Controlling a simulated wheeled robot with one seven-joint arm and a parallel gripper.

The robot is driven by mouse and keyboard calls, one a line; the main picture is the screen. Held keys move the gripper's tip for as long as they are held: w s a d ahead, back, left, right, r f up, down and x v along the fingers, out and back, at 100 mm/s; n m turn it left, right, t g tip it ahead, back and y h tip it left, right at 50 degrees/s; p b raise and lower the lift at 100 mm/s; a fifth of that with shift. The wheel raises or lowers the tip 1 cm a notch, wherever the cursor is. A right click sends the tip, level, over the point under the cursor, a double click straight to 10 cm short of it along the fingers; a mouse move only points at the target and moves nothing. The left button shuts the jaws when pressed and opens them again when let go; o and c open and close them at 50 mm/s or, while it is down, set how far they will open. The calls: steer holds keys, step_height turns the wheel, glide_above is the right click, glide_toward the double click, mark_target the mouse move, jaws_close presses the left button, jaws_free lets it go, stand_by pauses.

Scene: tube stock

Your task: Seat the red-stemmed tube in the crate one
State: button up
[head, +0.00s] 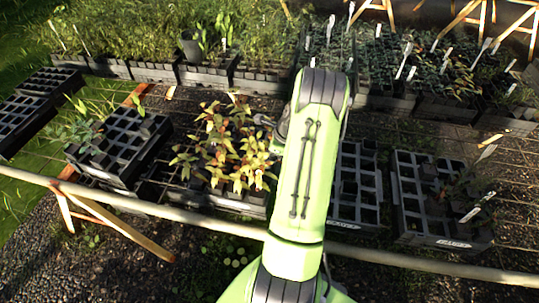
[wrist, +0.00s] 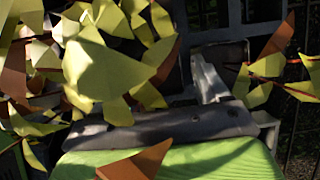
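Plants with yellow-green and reddish leaves (head: 225,150) stand densely in a dark crate (head: 225,200) left of my arm in the head view. Similar leaves (wrist: 105,65) fill the left of the wrist view, very close to the camera. A thin red stem (wrist: 285,86) with leaves shows at the right there. I cannot tell which plant is the red-stemmed tube.
A mostly empty dark crate (head: 125,135) stands at the left. Another crate (head: 357,190) shows right of my arm, and one at far right (head: 413,205) holds a few dark plants. Planted trays (head: 155,72) line the back. A pale rail (head: 140,206) crosses the front.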

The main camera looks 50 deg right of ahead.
steer(key=p+v, duration=0.3)
steer(key=v, duration=1.2)
steer(key=shift+r+p, duration=0.3)
steer(key=shift+r, duration=0.05)
steer(key=shift+s, duration=0.1)
steer(key=w+a+r+n+h, duration=0.1)
steer(key=w+a+r+n, duration=0.1)
steer(key=a+r+n, duration=0.4)
steer(key=w+a+r+n+g, duration=0.1)
steer(key=w+a+r+n, duration=0.15)
steer(key=a, duration=0.55)
steer(key=w+a+r+n+h, duration=0.1)
steer(key=w+a+r+n, duration=0.15)
steer(key=a+n, duration=0.4)
steer(key=s+a+r+n+t, duration=0.1)
steer(key=s+a+n, duration=0.5)
steer(key=a+n, duration=0.2)
steer(key=s+a+r+n+t, duration=0.1)
steer(key=s+a+r+n, duration=0.1)
steer(key=s+a+n, duration=0.5)
steer(key=shift+s+a+r+n, duration=0.2)
steer(key=shift+a+r+n, duration=0.15)
steer(key=shift+a+n, duration=0.5)
